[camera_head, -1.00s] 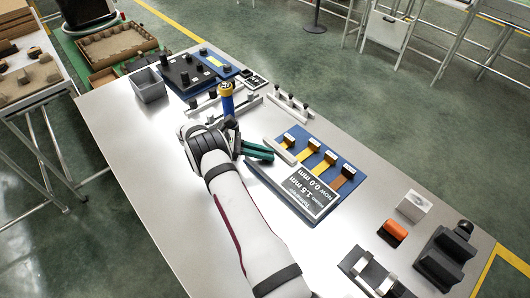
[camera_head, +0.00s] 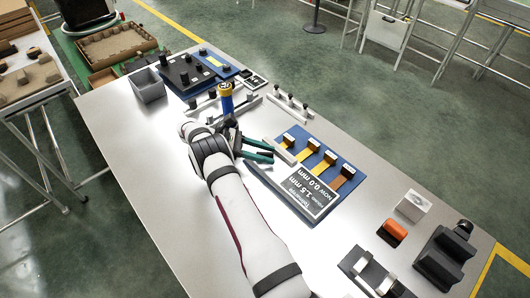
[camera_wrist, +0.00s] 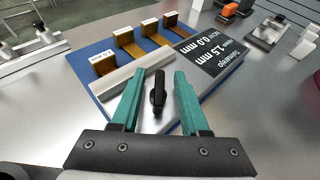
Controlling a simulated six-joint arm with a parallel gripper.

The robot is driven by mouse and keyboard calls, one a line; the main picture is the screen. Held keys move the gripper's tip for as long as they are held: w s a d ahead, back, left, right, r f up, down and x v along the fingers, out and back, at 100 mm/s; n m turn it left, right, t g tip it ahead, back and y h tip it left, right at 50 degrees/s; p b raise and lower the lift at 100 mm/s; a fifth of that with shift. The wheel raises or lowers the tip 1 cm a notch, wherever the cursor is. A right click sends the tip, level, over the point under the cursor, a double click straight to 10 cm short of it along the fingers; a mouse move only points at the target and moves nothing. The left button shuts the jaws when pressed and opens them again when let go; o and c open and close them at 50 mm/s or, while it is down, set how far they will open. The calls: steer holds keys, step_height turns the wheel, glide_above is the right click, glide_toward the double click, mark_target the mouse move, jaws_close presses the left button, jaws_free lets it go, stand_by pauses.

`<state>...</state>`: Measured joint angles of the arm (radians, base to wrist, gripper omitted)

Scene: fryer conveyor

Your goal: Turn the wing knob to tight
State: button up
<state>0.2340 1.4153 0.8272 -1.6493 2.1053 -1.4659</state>
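The black wing knob (camera_wrist: 158,92) stands on the grey bar (camera_wrist: 206,84) at the near edge of the blue board (camera_wrist: 99,85) in the wrist view. Its wing points roughly along the fingers. My gripper (camera_wrist: 159,76) has teal fingers, open, one on each side of the knob with a gap to both. In the head view my gripper (camera_head: 272,150) reaches the left edge of the blue board (camera_head: 322,152); I cannot make out the knob there. A black sign (camera_head: 313,192) shows 1.5 mm and "NOW 0.0 mm".
Several yellow and brown strips with labelled blocks (camera_wrist: 125,37) lie on the blue board. A blue and yellow cylinder (camera_head: 226,100) stands behind my wrist. An orange-topped block (camera_head: 396,230) and black fixtures (camera_head: 444,259) are at the right. Bare table lies left of my arm.

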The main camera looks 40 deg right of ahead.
mark_target(266, 153)
step_height(266, 153, up, 5)
steer(key=shift+s+d+f, duration=0.1)
steer(key=shift+s+f, duration=0.05)
steer(key=shift+f, duration=0.05)
steer(key=s+d+r, duration=0.4)
steer(key=s+r, duration=0.2)
steer(key=s, duration=0.4)
steer(key=shift+s+d+r, duration=0.2)
